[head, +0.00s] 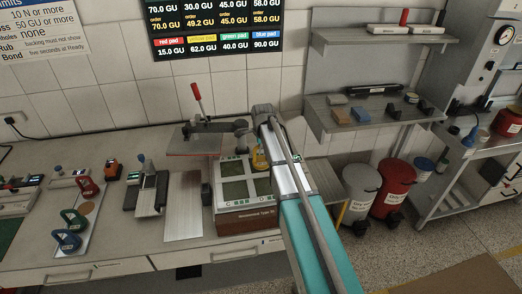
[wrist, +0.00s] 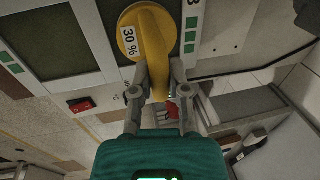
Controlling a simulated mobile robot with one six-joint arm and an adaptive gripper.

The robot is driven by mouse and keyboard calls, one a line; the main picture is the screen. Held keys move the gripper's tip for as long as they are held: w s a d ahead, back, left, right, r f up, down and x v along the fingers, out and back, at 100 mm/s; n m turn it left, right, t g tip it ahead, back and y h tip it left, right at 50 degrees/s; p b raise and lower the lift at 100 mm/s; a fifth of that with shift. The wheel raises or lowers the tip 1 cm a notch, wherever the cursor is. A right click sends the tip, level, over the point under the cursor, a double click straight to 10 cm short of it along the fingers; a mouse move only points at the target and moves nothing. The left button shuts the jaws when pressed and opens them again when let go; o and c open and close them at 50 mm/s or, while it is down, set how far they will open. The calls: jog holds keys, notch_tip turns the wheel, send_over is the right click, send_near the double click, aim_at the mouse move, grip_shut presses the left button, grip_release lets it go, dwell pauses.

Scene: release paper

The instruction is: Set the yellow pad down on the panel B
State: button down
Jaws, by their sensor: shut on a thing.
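My gripper (wrist: 158,78) is shut on the handle of the yellow pad (wrist: 133,32), a round yellow piece with a "30 %" label. In the head view the yellow pad (head: 259,159) shows beside my arm at the right part of the measurement device (head: 248,222). The device has several dark green square panels (head: 233,168). In the wrist view one dark panel (wrist: 50,35) lies left of the pad, and a letter that looks like B is at the top right. The pad covers part of the device top, and I cannot tell whether it touches a panel.
Red (head: 86,187), green (head: 73,218) and blue (head: 67,241) pads stand on a board at the left. A metal plate (head: 184,205) lies left of the device. A press with a red lever (head: 197,92) stands behind it. Shelves and bins are at the right.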

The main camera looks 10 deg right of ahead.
aim_at(262, 164)
jog(key=shift+f, duration=0.15)
jog(key=c, duration=0.6)
grip_release()
jog(key=shift+c, duration=0.2)
jog(key=shift+r, duration=0.25)
notch_tip(262, 164, up, 12)
jog(key=s+p, duration=0.2)
jog(key=p, duration=0.9)
jog(key=shift+s+f+p, duration=0.2)
jog(key=shift+p, duration=0.2)
jog(key=shift+s, duration=0.15)
jog(key=s+n+g, duration=0.2)
jog(key=s+n, duration=1.6)
jog(key=s, duration=0.8)
jog(key=shift+s+f, duration=0.15)
jog(key=shift+s, duration=0.15)
